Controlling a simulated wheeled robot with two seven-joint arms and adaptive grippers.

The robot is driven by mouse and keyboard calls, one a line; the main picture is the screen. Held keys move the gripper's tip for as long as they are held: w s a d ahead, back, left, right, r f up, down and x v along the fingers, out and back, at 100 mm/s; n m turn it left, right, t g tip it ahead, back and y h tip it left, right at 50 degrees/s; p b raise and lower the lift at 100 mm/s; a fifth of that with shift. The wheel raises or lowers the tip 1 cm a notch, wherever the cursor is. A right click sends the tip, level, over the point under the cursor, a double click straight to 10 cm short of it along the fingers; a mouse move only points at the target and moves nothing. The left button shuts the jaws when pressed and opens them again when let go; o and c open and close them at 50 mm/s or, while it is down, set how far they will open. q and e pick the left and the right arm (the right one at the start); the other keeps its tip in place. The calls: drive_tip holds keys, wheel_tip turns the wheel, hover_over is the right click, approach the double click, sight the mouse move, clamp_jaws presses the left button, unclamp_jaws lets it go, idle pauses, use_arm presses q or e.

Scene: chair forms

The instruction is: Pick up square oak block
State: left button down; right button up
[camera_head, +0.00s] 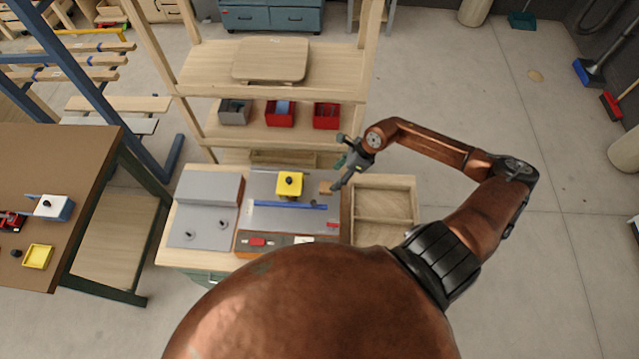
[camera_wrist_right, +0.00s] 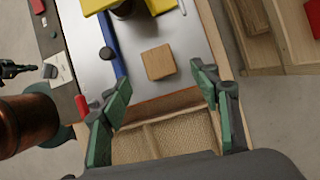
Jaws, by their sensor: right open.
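The square oak block (camera_head: 325,188) is a small light-brown wooden piece lying flat on the grey metal plate on the workbench, near the plate's right edge. It also shows in the right wrist view (camera_wrist_right: 158,63), where its whole top face is clear. My right gripper (camera_head: 340,186) is just to its right in the head view. In the right wrist view my right gripper (camera_wrist_right: 160,82) has its green-padded fingers spread wide, with nothing between them. The block lies just beyond the fingertips, roughly centred between them. My left gripper is not seen in the head view.
A yellow fixture with a black knob (camera_head: 290,181) and a blue bar (camera_head: 290,206) sit left of the block. A divided wooden tray (camera_head: 402,183) is to its right. A shelf rack (camera_head: 210,75) with red and grey bins stands behind.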

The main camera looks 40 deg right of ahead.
sight(326, 186)
drive_tip(key=shift+s+f+n, duration=0.15)
drive_tip(key=shift+f+n, duration=0.25)
drive_tip(key=shift+n, duration=0.1)
drive_tip(key=shift+p+x, duration=0.35)
drive_tip(key=shift+x, duration=0.5)
drive_tip(key=x, duration=0.1)
drive_tip(key=p+x, duration=0.1)
drive_tip(key=x, duration=0.1)
drive_tip(key=p+x, duration=0.1)
drive_tip(key=shift+w+a+f, duration=0.15)
drive_tip(key=shift+w+a, duration=0.25)
drive_tip(key=shift+a, duration=0.1)
drive_tip(key=shift+f, duration=0.3)
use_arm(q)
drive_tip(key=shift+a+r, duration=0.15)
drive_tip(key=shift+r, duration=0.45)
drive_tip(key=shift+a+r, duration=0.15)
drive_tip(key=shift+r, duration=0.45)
use_arm(e)
drive_tip(key=shift+c, duration=0.4)
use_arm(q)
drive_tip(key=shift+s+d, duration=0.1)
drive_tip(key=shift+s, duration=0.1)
use_arm(e)
drive_tip(key=c, duration=1.2)
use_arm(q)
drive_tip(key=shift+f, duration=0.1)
use_arm(e)
drive_tip(key=shift+r, duration=0.1)
